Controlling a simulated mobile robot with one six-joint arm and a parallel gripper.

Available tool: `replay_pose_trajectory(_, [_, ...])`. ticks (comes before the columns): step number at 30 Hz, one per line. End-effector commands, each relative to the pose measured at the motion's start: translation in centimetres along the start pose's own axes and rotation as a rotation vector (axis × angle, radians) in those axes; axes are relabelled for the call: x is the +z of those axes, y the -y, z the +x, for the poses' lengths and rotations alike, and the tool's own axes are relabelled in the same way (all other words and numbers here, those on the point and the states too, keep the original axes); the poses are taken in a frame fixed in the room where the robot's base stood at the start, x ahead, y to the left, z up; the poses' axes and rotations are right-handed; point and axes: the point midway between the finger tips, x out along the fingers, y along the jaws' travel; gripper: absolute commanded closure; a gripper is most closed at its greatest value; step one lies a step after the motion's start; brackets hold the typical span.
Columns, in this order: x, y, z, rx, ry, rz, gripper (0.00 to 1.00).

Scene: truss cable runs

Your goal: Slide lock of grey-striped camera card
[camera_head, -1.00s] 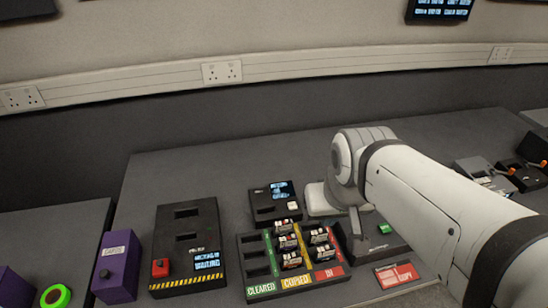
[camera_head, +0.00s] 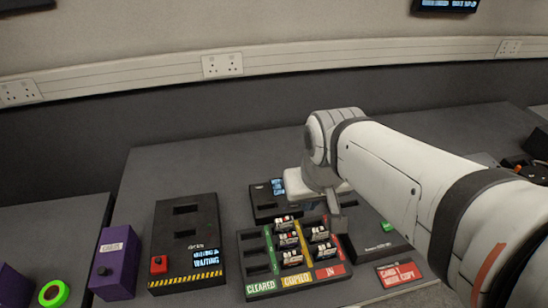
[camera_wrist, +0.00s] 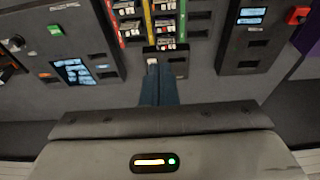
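Several small camera cards with white labels stand in the sorting tray (camera_head: 258,256), in its yellow COPIED and red IN columns; among them is one card at the COPIED column's front (camera_head: 292,257). They also show at the top of the wrist view (camera_wrist: 165,25). The stripes are too small for me to tell which card is grey-striped, and no lock slider is clear.
A black box with a small screen (camera_head: 262,200) stands behind the tray, partly hidden by my wrist. A larger black unit (camera_head: 190,235) with a red button is left, beside a purple box (camera_head: 115,265). A red sign (camera_head: 400,273) lies right of the tray.

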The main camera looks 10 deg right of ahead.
Motion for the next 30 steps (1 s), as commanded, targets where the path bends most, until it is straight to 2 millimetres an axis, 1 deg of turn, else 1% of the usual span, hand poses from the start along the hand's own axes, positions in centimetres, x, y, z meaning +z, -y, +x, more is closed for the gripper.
replay_pose_trajectory(1, [-0.5,0.2,1.1,-0.001,0.019,-0.003,1.0])
replay_pose_trajectory(2, [-0.9,0.5,1.6,-0.002,0.03,-0.008,1.0])
replay_pose_trajectory(5, [-2.7,0.5,4.2,-0.003,0.078,-0.008,1.0])
replay_pose_trajectory(8, [-4.7,0.5,7.2,-0.003,0.131,-0.006,1.0])
replay_pose_trajectory(9, [-5.4,0.5,8.5,-0.003,0.152,-0.006,1.0])
replay_pose_trajectory(12, [-7.0,0.5,11.6,-0.003,0.197,-0.005,1.0])
replay_pose_trajectory(16, [-8.4,0.5,14.8,-0.003,0.242,-0.004,1.0])
replay_pose_trajectory(19, [-9.0,0.5,16.4,-0.003,0.262,-0.004,1.0])
replay_pose_trajectory(22, [-9.3,0.5,17.1,-0.003,0.271,-0.003,1.0])
replay_pose_trajectory(26, [-9.2,0.5,17.8,-0.003,0.273,-0.003,1.0])
replay_pose_trajectory(30, [-8.8,0.5,19.1,-0.003,0.274,-0.002,1.0])
